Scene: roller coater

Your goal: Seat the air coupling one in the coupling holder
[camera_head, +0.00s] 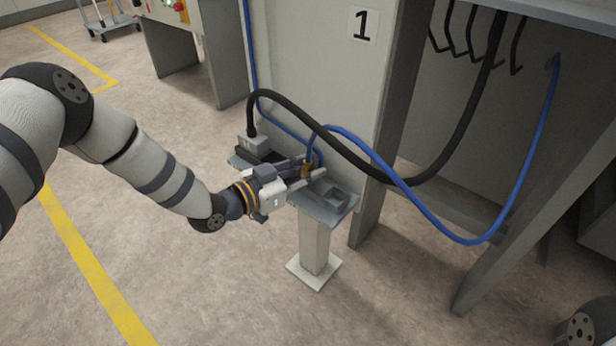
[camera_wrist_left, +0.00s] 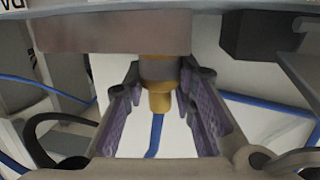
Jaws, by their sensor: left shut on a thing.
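The air coupling one is a brass-coloured fitting (camera_head: 306,169) on a blue hose (camera_head: 420,205). My left gripper (camera_head: 305,172) is shut on it, above the grey stand's top. In the left wrist view the coupling (camera_wrist_left: 159,88) sits between the purple-padded fingers (camera_wrist_left: 160,105), its grey collar close to a large grey-brown block (camera_wrist_left: 110,34); I cannot tell whether they touch. The coupling holder seems to be the grey stand top (camera_head: 325,212), with a square recess (camera_head: 335,194) right of the gripper. The gripper hides part of the stand. My right gripper is out of view.
A black hose (camera_head: 345,155) ends in a light block (camera_head: 254,142) at the stand's left and arches over the gripper. A grey cabinet panel marked 1 (camera_head: 363,26) stands behind. Black hooks (camera_head: 470,45) hang at upper right. Open floor lies in front.

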